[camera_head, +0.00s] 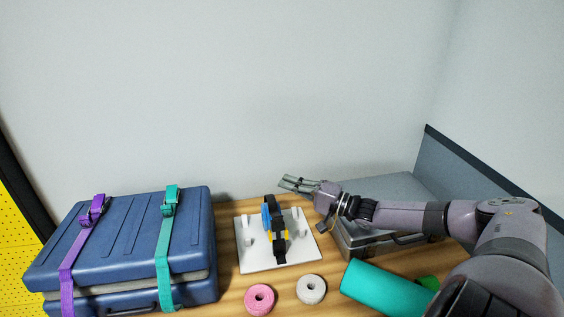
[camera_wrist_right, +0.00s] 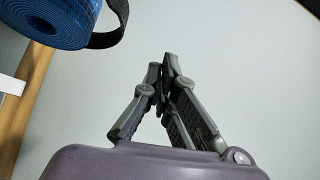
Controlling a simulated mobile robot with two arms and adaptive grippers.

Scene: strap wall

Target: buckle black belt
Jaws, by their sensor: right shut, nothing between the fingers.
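The black belt (camera_head: 281,245) stands on a white plate (camera_head: 256,262) in the head view, running over a blue roll (camera_head: 267,217) with yellow parts beside it. Its buckle is too small to make out. The right wrist view shows the blue roll (camera_wrist_right: 52,22) at the upper left with a loop of black strap (camera_wrist_right: 112,28) beside it. My right gripper (camera_head: 284,181) is shut and empty, above and to the right of the belt, apart from it and pointing left. Its fingers (camera_wrist_right: 164,68) come together in the wrist view. My left gripper is not in view.
A blue suitcase (camera_head: 128,238) with purple and teal straps lies left. A pink roll (camera_head: 260,310) and a white roll (camera_head: 311,300) lie in front. A teal cylinder (camera_head: 375,288) and a grey case (camera_head: 380,245) are at the right, partly behind my arm. A wall stands behind.

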